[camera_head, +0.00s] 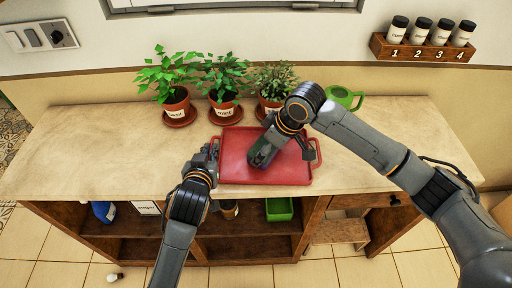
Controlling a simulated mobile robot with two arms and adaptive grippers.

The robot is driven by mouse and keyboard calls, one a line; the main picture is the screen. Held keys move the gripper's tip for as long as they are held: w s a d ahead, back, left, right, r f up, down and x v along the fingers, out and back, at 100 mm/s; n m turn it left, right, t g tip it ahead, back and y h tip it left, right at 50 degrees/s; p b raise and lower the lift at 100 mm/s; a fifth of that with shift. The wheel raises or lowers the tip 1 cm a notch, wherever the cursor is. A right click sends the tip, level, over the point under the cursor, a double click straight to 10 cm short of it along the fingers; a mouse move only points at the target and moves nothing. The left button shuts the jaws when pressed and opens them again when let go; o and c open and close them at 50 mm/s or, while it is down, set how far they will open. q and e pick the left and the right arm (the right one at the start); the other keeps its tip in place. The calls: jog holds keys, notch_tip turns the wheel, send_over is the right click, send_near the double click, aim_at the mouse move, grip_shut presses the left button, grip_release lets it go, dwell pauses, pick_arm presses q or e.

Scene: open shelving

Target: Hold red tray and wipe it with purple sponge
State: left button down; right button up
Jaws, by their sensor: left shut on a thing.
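The red tray (285,172) lies flat on the counter, with a handle at each short side. My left gripper (211,152) is at the tray's left edge, shut on its left handle. My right gripper (259,156) is over the middle of the tray, pointing down at its surface. Its fingertips are largely hidden by its own body, so I cannot tell whether it is open or shut. No purple sponge can be made out; anything under the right gripper is hidden.
Several potted plants (223,109) on saucers stand behind the tray. A green cup (343,96) is behind it to the right. A spice rack (421,53) is on the wall. The counter (105,150) is clear at left. Shelves below hold a green bin (279,209).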

aim_at(244, 148)
jog(key=shift+s+d+f, duration=0.1)
jog(key=shift+s+d, duration=0.05)
jog(key=shift+d, duration=1.15)
jog(key=shift+s+d, duration=0.1)
jog(key=shift+d, duration=1.15)
jog(key=shift+w+a, duration=0.2)
jog(key=shift+a, duration=2.35)
jog(key=shift+w+a, duration=0.2)
jog(key=shift+a, duration=2.35)
jog(key=shift+w+d, duration=0.15)
jog(key=shift+w, duration=0.65)
jog(key=shift+w+d, duration=0.15)
jog(key=shift+w, duration=0.15)
jog(key=shift+s+d, duration=0.15)
jog(key=shift+d, duration=1.4)
jog(key=shift+s+d, duration=0.15)
jog(key=shift+d, duration=1.4)
jog(key=shift+s+d, duration=0.15)
jog(key=shift+d, duration=1.4)
jog(key=shift+a, duration=0.5)
jog(key=shift+w+a, duration=0.2)
jog(key=shift+a, duration=1.95)
jog(key=shift+w+a, duration=0.15)
jog(key=shift+a, duration=1.95)
notch_tip(244, 148, up, 2)
jog(key=shift+w+a+r, duration=0.1)
jog(key=shift+r, duration=3)
pick_arm(q)
jog(key=c, duration=1.4)
grip_release()
